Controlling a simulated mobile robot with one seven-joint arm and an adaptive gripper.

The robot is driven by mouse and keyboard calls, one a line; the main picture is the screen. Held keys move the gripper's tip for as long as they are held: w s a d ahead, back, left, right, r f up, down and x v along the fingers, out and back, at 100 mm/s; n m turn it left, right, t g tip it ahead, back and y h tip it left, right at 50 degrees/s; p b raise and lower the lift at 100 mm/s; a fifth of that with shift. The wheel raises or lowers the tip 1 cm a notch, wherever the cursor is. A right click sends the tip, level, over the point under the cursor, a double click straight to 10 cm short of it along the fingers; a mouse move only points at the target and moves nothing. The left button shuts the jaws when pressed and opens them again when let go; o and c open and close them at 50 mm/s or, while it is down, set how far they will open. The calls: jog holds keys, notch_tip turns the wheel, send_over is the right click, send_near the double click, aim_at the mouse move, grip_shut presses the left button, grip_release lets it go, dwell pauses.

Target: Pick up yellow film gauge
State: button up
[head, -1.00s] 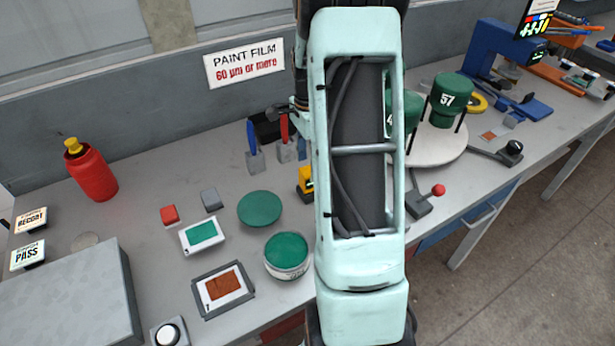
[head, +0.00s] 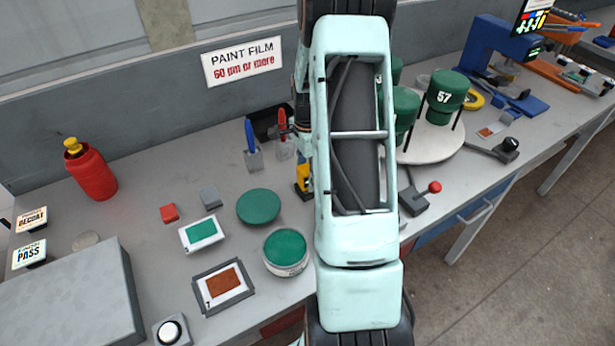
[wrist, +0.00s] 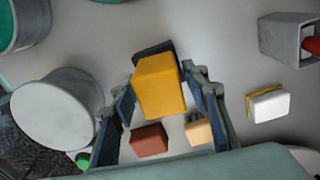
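The yellow film gauge (wrist: 158,88) is a yellow block with a dark part at its far end, in the middle of the wrist view. In the head view the gauge (head: 302,188) shows only partly at the left edge of my arm, which hides the rest. My gripper (wrist: 160,92) is open in the wrist view, with one finger on each side of the gauge. I cannot tell whether either finger touches it.
Near the gripper are a white-topped can (wrist: 55,108), a brown block (wrist: 149,138), a tan block (wrist: 198,131) and a white-and-yellow block (wrist: 268,105). A green-topped can (head: 285,248), a framed brown panel (head: 223,285) and a red bottle (head: 92,172) stand on the bench.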

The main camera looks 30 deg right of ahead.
jog(key=c, duration=0.9)
jog(key=shift+r, duration=0.15)
jog(key=shift+r, duration=0.55)
jog(key=s+r+b, duration=0.1)
jog(key=s+r, duration=0.3)
jog(key=s+d+r+b, duration=0.1)
jog(key=s+r, duration=0.2)
jog(key=s, duration=0.2)
jog(key=s+d+r+b, duration=0.1)
jog(key=s+r, duration=0.3)
jog(key=s, duration=0.1)
jog(key=shift+d+r, duration=0.1)
jog(key=shift+r, duration=0.25)
